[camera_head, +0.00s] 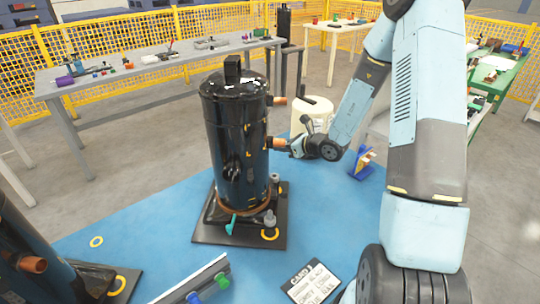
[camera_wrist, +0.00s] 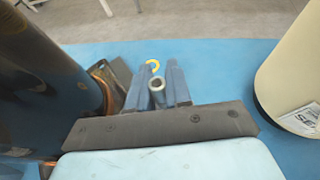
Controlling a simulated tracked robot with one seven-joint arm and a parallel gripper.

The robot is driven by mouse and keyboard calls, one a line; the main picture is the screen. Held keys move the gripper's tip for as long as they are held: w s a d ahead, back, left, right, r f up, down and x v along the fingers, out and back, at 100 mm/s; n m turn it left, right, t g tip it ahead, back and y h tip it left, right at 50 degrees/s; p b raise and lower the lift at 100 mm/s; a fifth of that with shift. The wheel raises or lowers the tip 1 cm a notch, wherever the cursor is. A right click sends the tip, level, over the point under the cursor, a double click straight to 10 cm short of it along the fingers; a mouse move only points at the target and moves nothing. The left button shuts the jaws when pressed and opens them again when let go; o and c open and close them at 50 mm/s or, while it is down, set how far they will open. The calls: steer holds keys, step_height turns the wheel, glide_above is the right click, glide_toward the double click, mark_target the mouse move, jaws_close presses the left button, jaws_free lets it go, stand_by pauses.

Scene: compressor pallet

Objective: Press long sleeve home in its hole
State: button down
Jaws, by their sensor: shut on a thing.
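The black compressor (camera_head: 235,140) stands upright on a dark base plate (camera_head: 210,232) on the blue mat. My gripper (camera_head: 298,148) is at its right side, close to the lower copper pipe stub. In the wrist view my gripper (camera_wrist: 157,90) has its blue fingers shut on the long sleeve (camera_wrist: 157,84), a grey tube whose open round end faces the camera.
A cream tank (camera_head: 312,113) stands behind, to the right of my gripper in the wrist view (camera_wrist: 292,75). A copper stub (camera_head: 274,143) juts from the compressor. A grey fitting (camera_head: 269,218) and a green handle (camera_head: 231,224) are at the front plate edge. A white sign (camera_head: 311,283) lies in front.

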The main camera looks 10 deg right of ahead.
steer(key=s+a+n+g+y, duration=0.1)
steer(key=s+a+n+g, duration=0.1)
steer(key=s+a+n+g+y, duration=0.1)
steer(key=s+a+n+g, duration=0.1)
steer(key=s, duration=0.1)
steer(key=shift+a+f, duration=0.1)
steer(key=shift+a, duration=0.25)
steer(key=shift+d, duration=0.15)
steer(key=shift+f, duration=2.85)
steer(key=shift+s+f, duration=0.1)
steer(key=shift+f, duration=0.75)
steer(key=c, duration=1)
jaws_free()
steer(key=shift+f, duration=0.1)
steer(key=v, duration=1.3)
steer(key=shift+d, duration=0.45)
